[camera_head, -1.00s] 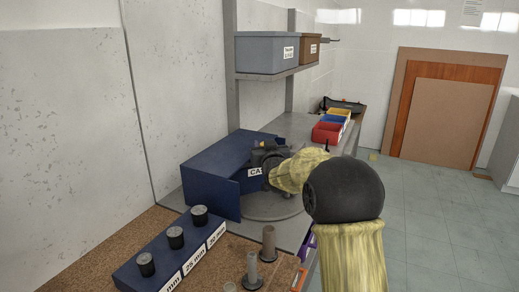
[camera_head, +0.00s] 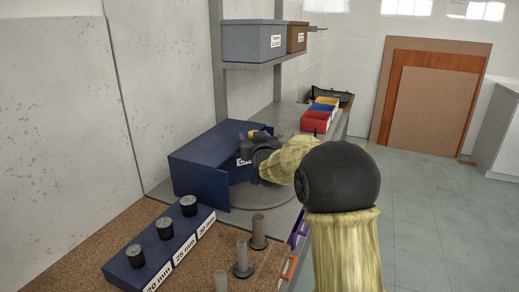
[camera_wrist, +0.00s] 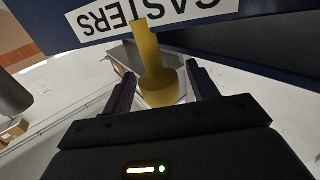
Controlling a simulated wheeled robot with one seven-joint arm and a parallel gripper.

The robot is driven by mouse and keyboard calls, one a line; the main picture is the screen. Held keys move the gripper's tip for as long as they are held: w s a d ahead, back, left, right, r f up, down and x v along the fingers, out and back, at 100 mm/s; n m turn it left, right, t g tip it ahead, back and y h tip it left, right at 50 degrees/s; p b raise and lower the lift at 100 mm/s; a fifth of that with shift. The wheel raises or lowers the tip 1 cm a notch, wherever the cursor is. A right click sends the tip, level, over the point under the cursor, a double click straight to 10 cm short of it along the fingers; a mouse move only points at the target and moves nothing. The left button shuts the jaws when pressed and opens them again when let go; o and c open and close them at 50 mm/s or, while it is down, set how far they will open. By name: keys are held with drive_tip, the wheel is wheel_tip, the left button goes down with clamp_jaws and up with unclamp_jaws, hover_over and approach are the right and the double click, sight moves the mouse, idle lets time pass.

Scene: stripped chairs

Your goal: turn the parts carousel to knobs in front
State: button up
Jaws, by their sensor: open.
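The parts carousel is a round grey turntable (camera_head: 245,197) with dark blue walls (camera_head: 205,172) on the bench. A white CASTERS label (camera_head: 243,161) faces the front and fills the top of the wrist view (camera_wrist: 150,18), upside down. A yellow peg with a flared base (camera_wrist: 157,75) stands between my fingers in the wrist view; its yellow end shows beside my wrist in the head view (camera_head: 254,133). My gripper (camera_wrist: 162,82) is open, one finger on each side of the peg. I cannot tell whether either finger touches it. My wrist hides part of the carousel in the head view.
A blue block with black knobs and size labels (camera_head: 160,243) sits on the cork mat at the front, near grey upright posts (camera_head: 242,260). Red, blue and yellow bins (camera_head: 315,122) stand behind the carousel. A shelf with grey and brown boxes (camera_head: 253,42) hangs above.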

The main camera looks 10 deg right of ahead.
drive_tip(key=s, duration=1)
drive_tip(key=shift+d+b, duration=0.2)
drive_tip(key=shift+b, duration=0.15)
